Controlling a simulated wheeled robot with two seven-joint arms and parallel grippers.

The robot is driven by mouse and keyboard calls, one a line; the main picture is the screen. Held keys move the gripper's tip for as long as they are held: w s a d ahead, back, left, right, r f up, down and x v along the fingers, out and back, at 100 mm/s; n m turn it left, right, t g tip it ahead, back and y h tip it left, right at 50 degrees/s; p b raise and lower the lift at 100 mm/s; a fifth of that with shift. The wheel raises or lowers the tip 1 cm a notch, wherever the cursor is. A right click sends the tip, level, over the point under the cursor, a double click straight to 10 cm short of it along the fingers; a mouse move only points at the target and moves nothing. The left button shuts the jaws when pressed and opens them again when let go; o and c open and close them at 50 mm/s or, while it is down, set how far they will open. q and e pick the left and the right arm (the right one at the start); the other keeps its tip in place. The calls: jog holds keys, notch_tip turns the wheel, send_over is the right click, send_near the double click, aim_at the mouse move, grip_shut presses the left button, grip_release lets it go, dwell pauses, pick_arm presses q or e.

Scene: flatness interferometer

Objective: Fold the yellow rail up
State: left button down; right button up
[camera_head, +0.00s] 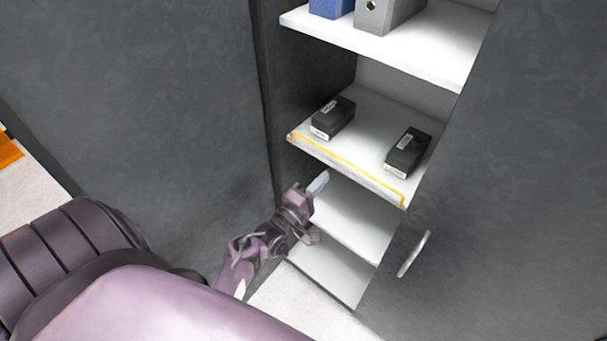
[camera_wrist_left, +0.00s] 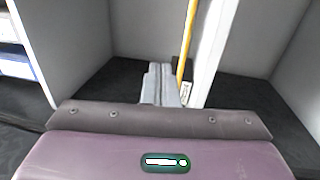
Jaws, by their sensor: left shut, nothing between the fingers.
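The yellow rail (camera_head: 348,163) is a thin bar along the front edge of the middle shelf (camera_head: 372,122) in an open cabinet. Its short ends bend down at the shelf's front corners. In the left wrist view the rail (camera_wrist_left: 187,40) runs upward just right of the fingertips. My left gripper (camera_head: 318,183) is shut and empty, in front of and slightly below the shelf edge, nearer the rail's left end. Its closed grey fingers also show in the left wrist view (camera_wrist_left: 160,84). I cannot tell whether they touch the rail. My right gripper is not in view.
Two black boxes (camera_head: 333,118) (camera_head: 407,153) with white labels stand on the rail's shelf. Blue and grey binders (camera_head: 385,14) stand on the shelf above. Lower shelves (camera_head: 345,222) look empty. A dark door with a metal handle (camera_head: 414,254) is at right; a dark panel (camera_head: 150,90) is at left.

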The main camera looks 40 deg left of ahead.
pick_arm(q)
jog(key=s, duration=0.4)
jog(key=s+r+b, duration=0.1)
jog(key=shift+s+a+r, duration=0.1)
jog(key=shift+s+a, duration=0.15)
jog(key=shift+s, duration=0.15)
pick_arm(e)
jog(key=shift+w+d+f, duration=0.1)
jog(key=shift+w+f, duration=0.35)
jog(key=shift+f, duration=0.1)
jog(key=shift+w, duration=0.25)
